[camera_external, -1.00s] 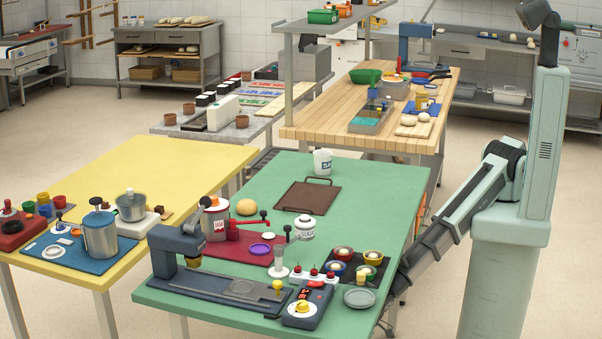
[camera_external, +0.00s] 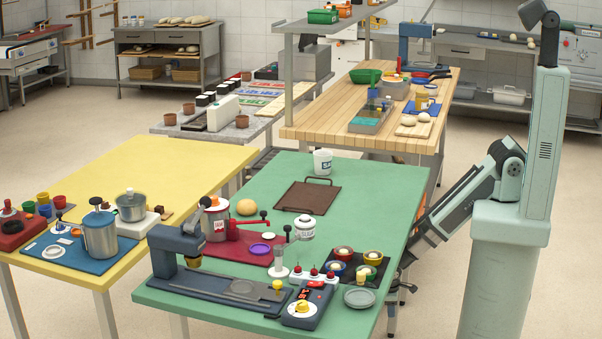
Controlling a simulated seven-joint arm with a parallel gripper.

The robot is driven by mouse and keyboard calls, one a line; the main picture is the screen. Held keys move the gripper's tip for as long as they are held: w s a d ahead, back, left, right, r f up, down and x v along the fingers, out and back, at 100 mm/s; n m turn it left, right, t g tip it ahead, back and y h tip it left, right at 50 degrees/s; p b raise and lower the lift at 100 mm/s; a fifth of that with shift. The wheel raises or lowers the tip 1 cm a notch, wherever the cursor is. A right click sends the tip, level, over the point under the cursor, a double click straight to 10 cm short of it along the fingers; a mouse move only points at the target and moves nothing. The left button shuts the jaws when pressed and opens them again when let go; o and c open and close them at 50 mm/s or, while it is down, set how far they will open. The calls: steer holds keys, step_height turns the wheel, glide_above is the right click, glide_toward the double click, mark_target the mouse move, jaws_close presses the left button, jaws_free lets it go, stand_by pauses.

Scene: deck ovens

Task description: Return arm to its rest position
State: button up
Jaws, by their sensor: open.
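My arm (camera_external: 465,207) hangs from the shoulder on my pale green column, to the right of the green table (camera_external: 240,192). It slopes down and left toward the table's right edge. My gripper (camera_external: 403,288) is small and dark, low beside that edge, below the tabletop level. The table edge and table leg partly cover it, and its fingers are hard to make out. Nothing shows held in it.
The green table's right edge is close to my arm. A grey dish (camera_external: 359,298) and a dark tray with small bowls (camera_external: 373,257) stand near that edge. The wooden table (camera_external: 330,120) is behind.

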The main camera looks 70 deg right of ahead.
steer(key=s+d+r+g+y, duration=0.1)
steer(key=s+d+r+g, duration=0.2)
steer(key=s, duration=0.5)
steer(key=s+d+r+m+g+y, duration=0.1)
steer(key=s+d+r+g, duration=0.1)
steer(key=s+d, duration=0.3)
steer(key=s+g, duration=0.1)
steer(key=s, duration=0.2)
steer(key=shift+r+m+y, duration=0.3)
steer(key=shift+r, duration=0.1)
stand_by(1.9)
